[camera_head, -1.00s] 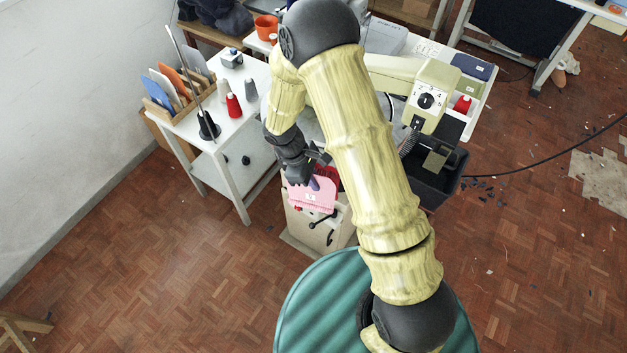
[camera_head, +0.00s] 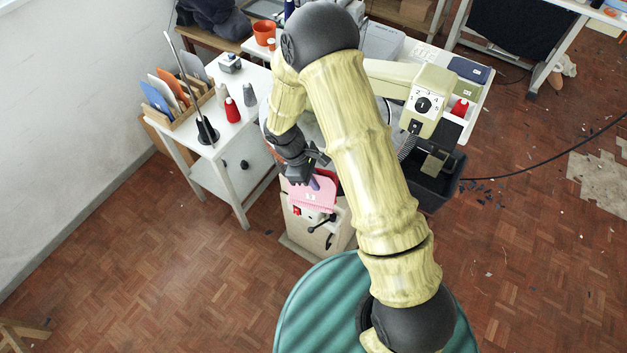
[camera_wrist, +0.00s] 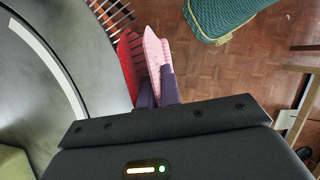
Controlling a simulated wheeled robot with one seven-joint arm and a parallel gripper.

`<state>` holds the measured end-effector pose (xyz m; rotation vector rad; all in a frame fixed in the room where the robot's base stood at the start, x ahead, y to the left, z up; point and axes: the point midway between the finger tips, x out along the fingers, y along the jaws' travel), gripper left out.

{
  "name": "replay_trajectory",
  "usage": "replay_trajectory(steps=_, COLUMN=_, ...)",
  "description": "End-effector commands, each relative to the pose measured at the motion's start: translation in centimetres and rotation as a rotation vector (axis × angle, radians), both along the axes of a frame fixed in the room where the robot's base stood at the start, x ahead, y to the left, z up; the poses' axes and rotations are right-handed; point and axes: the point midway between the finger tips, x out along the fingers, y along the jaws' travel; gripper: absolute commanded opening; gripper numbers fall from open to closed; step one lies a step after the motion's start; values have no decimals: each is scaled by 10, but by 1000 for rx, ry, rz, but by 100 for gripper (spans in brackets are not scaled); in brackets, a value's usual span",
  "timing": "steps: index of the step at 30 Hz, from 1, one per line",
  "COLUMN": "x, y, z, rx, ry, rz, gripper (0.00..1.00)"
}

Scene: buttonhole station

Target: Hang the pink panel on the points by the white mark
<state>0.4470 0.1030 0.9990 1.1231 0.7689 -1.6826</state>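The pink panel (camera_head: 316,194) hangs below my gripper (camera_head: 313,183) in the head view, in front of a pale box. In the wrist view the pink panel (camera_wrist: 153,50) runs down between the two purple fingers of my gripper (camera_wrist: 158,92), which is shut on it. A row of thin points (camera_wrist: 112,14) sticks out from the rim of a large grey ring at top left. A white curved mark (camera_wrist: 48,58) lies on the ring. A red panel (camera_wrist: 128,62) stands at the rim, just left of the pink one. My arm hides much of the ring in the head view.
A pale box (camera_head: 300,226) with a red switch and black handle stands below the panel. A white side table (camera_head: 232,140) with spools is at left. A cream machine head (camera_head: 430,98) and black bin (camera_head: 440,180) are at right. Wooden floor is free in front.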

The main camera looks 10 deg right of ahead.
Motion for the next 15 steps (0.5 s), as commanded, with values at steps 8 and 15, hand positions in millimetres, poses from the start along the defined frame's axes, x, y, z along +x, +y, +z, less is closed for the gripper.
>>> replay_trajectory(steps=8, x=0, y=0, z=0, rx=0, ry=0, rz=0, gripper=13)
replay_trajectory(steps=15, x=1, y=0, z=0, rx=0, ry=-4, rz=-1, gripper=30)
